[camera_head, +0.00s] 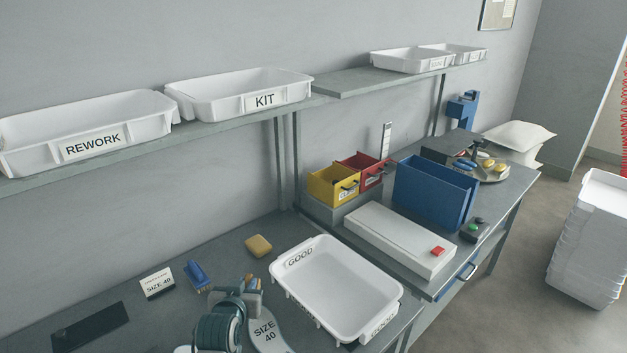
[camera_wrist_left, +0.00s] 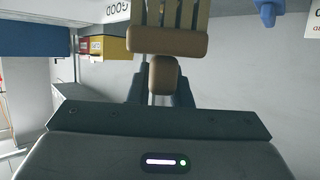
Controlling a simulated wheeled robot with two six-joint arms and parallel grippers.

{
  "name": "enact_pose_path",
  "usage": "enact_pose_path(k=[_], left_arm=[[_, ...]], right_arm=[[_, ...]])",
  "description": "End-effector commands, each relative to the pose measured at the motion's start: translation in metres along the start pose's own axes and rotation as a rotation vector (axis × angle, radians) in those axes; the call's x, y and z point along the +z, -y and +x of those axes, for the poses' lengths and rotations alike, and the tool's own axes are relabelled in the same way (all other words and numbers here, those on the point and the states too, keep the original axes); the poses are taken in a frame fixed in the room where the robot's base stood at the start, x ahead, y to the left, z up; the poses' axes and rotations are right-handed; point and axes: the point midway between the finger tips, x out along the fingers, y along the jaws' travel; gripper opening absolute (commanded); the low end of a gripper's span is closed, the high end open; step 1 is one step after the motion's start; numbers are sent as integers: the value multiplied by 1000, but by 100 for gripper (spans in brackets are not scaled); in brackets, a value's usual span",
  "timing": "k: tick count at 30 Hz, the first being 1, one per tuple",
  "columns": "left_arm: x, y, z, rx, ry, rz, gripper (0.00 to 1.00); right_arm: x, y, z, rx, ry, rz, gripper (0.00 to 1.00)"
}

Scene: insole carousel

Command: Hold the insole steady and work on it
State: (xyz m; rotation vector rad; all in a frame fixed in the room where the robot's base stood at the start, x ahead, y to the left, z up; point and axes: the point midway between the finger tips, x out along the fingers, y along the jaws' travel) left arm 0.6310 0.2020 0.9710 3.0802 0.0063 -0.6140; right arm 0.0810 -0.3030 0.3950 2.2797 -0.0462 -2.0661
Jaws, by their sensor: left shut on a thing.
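A white insole (camera_head: 268,335) marked "SIZE 40" lies on the grey bench at the bottom of the head view, partly hidden behind my arm. My left gripper (camera_head: 243,288) is just above and left of it. In the left wrist view my left gripper (camera_wrist_left: 162,85) is shut on the brown knob of a brush-like tool (camera_wrist_left: 168,42), which has a brown block and pale strips. I cannot tell whether the tool touches the insole. My right gripper is not in view.
A white GOOD tray (camera_head: 283,257) stands right of the insole. REWORK (camera_head: 92,143) and KIT (camera_head: 264,101) trays sit on the shelf above.

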Motion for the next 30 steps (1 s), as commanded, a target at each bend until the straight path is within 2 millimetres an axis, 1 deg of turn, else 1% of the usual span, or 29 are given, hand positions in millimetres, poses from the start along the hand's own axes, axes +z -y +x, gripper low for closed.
enact_pose_path(k=[2, 4, 9, 13, 15, 17, 23, 24, 26, 27, 29, 30], left_arm=[[-3, -1, -8, 1, -4, -1, 0], [-7, -1, -21, 1, -6, -1, 0], [-20, 0, -61, 3, -6, -1, 0], [-26, 1, -85, 3, -4, 0, 0], [-28, 2, -92, 4, -3, 1, 0], [-29, 2, -96, 4, -2, 1, 0], [-30, 2, -97, 4, -1, 2, 0], [-30, 2, -97, 4, -1, 2, 0], [-30, 2, -97, 4, -1, 1, 0], [-31, 2, -97, 4, -1, 1, 0], [-33, 2, -98, 4, -1, 1, 0], [-35, 2, -99, 4, -1, 1, 0]], right_arm=[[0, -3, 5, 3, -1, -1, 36], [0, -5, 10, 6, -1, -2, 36], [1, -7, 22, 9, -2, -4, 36], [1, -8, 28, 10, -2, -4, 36], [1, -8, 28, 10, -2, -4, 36], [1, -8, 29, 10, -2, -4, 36], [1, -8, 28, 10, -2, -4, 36], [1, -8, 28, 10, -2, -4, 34], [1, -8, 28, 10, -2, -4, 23], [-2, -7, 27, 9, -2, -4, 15], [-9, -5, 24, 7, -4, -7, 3], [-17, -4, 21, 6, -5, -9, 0]])
